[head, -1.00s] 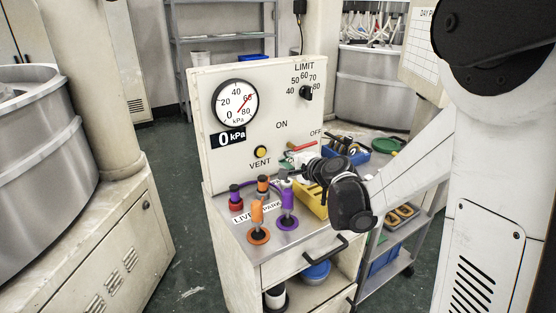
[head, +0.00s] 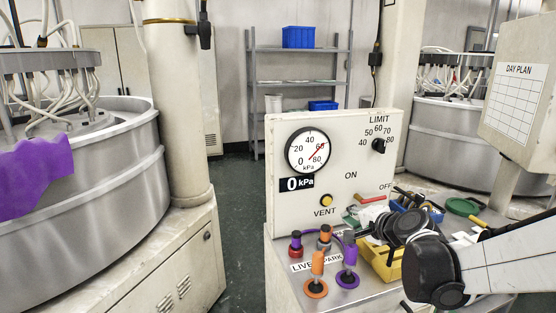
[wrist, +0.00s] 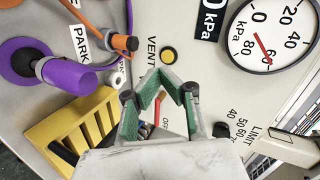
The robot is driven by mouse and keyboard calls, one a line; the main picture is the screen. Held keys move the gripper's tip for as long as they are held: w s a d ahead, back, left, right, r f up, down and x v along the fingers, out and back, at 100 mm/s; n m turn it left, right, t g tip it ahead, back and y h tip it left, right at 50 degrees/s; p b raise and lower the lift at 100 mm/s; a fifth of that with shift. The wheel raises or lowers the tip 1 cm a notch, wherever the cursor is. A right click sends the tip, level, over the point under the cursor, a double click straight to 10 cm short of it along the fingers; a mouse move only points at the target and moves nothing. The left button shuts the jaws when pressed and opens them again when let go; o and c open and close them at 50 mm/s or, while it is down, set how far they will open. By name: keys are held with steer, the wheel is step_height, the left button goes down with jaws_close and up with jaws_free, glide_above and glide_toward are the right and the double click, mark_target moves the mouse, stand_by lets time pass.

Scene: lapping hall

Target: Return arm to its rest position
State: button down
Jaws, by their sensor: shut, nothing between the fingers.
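My gripper (wrist: 162,88) shows in the wrist view with its green-padded fingers shut and nothing between them. It faces the panel near the yellow VENT button (wrist: 168,56). In the head view my dark wrist joints are at the lower right, over the right side of the bench top; the fingers are mostly hidden there. The white panel (head: 345,190) stands upright behind, with a round gauge (head: 308,151), a 0 kPa readout and a black LIMIT knob (head: 379,146). A purple-handled fitting (head: 348,258) and an orange-handled fitting (head: 317,264) stand upright on the bench top, apart from my arm.
A yellow bin (head: 380,262) sits close to my wrist; it is also near my fingers in the wrist view (wrist: 75,128). A large steel drum (head: 90,190) with a purple cloth (head: 35,177) is at left. A shelf (head: 300,81) stands behind. Floor is clear between drum and bench.

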steer(key=s+n+g+h, duration=0.4)
steer(key=s+n, duration=0.7)
steer(key=s, duration=1.9)
steer(key=shift+a+f+n+g, duration=0.3)
steer(key=shift+a+n+g, duration=0.1)
steer(key=shift+g, duration=0.3)
